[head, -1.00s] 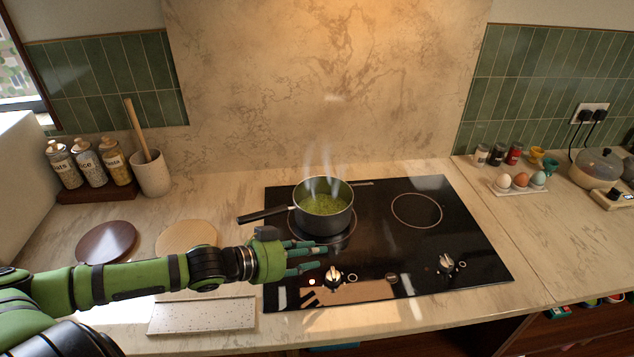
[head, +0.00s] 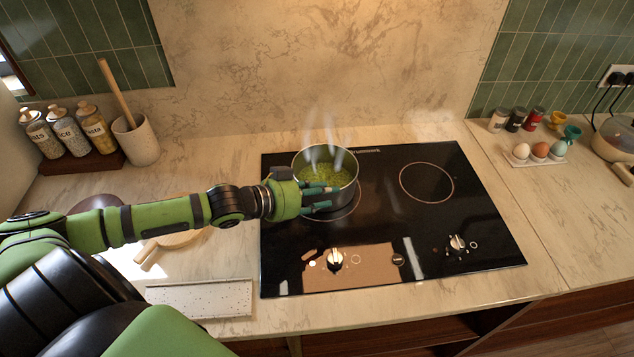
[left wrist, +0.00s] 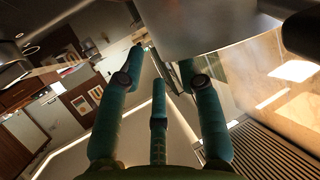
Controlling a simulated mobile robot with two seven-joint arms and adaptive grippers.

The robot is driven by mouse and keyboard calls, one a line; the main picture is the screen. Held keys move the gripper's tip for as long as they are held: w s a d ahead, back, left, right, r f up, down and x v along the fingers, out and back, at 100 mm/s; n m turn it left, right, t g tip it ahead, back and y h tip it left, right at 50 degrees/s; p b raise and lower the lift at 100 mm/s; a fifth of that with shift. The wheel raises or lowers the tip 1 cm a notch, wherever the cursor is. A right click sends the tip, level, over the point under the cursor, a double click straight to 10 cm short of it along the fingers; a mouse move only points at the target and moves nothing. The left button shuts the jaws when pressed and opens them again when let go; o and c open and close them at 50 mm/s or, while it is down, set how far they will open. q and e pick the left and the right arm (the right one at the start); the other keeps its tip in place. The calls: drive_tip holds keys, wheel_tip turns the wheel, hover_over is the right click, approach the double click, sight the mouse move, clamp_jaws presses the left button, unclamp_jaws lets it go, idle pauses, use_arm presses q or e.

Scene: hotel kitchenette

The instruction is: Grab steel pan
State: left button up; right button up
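The steel pan (head: 349,195) stands upright on the left back burner of the hob, with green food steaming in it. My left gripper (head: 322,198) is at the pan's near left side, its teal fingers pointing right across the pan's wall. The fingers are spread and hold nothing. The gripper hides the pan's black handle in the head view. In the left wrist view, the pan's grey wall (left wrist: 205,25) is just above the open fingers (left wrist: 158,95), and a dark piece at the top right looks like the handle. My right gripper is not in view.
The hob's right burner (head: 427,182) is empty. Control knobs (head: 335,258) are at the hob's front. A speckled board (head: 200,299) lies at the front left, and a round wooden board (head: 180,240) is under my arm. Eggs (head: 540,150) and jars stand at the right.

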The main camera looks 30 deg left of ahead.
use_arm(q)
drive_tip(key=x, duration=0.1)
drive_tip(key=p+x, duration=0.1)
drive_tip(key=x, duration=0.1)
drive_tip(key=shift+w+d+r, duration=0.1)
drive_tip(key=shift+w+r, duration=0.05)
drive_tip(key=shift+r, duration=0.05)
drive_tip(key=shift+w+d+f, duration=0.25)
drive_tip(key=shift+w+f, duration=0.1)
drive_tip(key=shift+w, duration=0.05)
drive_tip(key=shift+c, duration=0.4)
clamp_jaws()
drive_tip(key=shift+r, duration=0.25)
